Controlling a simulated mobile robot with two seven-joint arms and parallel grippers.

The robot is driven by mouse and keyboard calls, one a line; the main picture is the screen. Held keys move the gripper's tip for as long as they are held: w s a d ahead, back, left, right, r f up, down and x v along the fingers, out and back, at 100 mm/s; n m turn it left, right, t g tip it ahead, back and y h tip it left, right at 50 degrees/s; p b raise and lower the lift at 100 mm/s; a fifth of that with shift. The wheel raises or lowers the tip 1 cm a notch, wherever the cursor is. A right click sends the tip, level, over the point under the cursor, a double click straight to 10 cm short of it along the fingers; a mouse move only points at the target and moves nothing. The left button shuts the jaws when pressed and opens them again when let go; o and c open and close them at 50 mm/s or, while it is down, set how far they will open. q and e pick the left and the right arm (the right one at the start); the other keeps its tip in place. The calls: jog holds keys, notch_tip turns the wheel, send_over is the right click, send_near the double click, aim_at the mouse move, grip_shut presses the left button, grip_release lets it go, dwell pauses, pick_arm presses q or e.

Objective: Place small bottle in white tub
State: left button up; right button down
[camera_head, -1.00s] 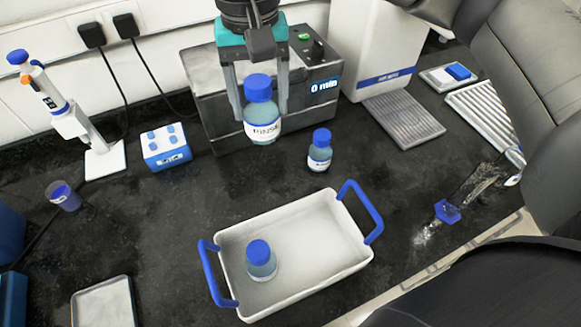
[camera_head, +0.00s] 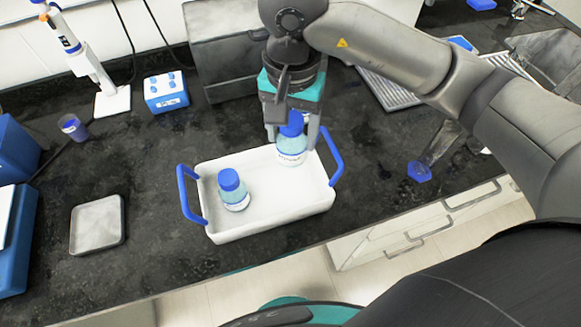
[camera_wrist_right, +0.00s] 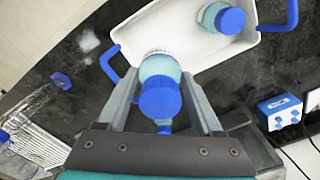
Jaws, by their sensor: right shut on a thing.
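The white tub (camera_head: 262,232) with blue handles stands on the dark counter. A blue-capped bottle (camera_head: 235,200) stands in its left part; it also shows in the wrist view (camera_wrist_right: 213,15). My right gripper (camera_head: 292,142) is shut on a larger labelled blue-capped bottle (camera_head: 291,157), upright at the tub's back right; I cannot tell whether it touches the tub floor. The held bottle fills the jaws in the wrist view (camera_wrist_right: 160,68). A smaller blue-capped bottle (camera_wrist_right: 164,127) shows partly behind it there; in the head view my gripper hides it. My left gripper is not in view.
A grey tray (camera_head: 97,224) lies left of the tub. A blue tube rack (camera_head: 166,92), a pipette stand (camera_head: 112,102) and a grey machine (camera_head: 225,55) stand behind. The counter front edge is close to the tub.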

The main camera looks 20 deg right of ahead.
notch_tip(320, 180, down, 11)
jog(key=shift+r, duration=0.1)
dwell(0.3)
jog(key=shift+b, duration=0.3)
jog(key=shift+c, duration=0.2)
grip_release()
notch_tip(320, 180, up, 12)
jog(key=shift+r, duration=0.1)
dwell(0.4)
